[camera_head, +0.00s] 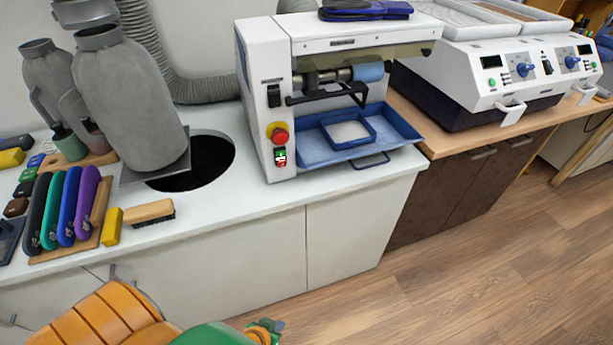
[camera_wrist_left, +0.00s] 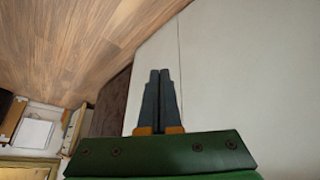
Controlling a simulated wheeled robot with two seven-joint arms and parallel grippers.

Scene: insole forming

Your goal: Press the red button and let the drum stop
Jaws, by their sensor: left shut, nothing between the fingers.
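The red button (camera_head: 281,136) sits on a yellow collar on the front left panel of the white grinding machine (camera_head: 258,110). A small green and red switch (camera_head: 280,157) is just below it. The drum (camera_head: 367,72) is a blue roller under the hood; I cannot tell whether it turns. My left gripper (camera_head: 276,326) is at the bottom of the head view, low in front of the cabinet and well apart from the button. In the left wrist view its two dark fingers (camera_wrist_left: 160,75) are together and empty. My right gripper is not in view.
A blue tray (camera_head: 400,131) juts out below the drum. Grey bottle-shaped containers (camera_head: 125,95) stand left of the machine, beside a round dark hole (camera_head: 215,160). Colourful insoles and brushes lie at the far left. The floor in front is clear.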

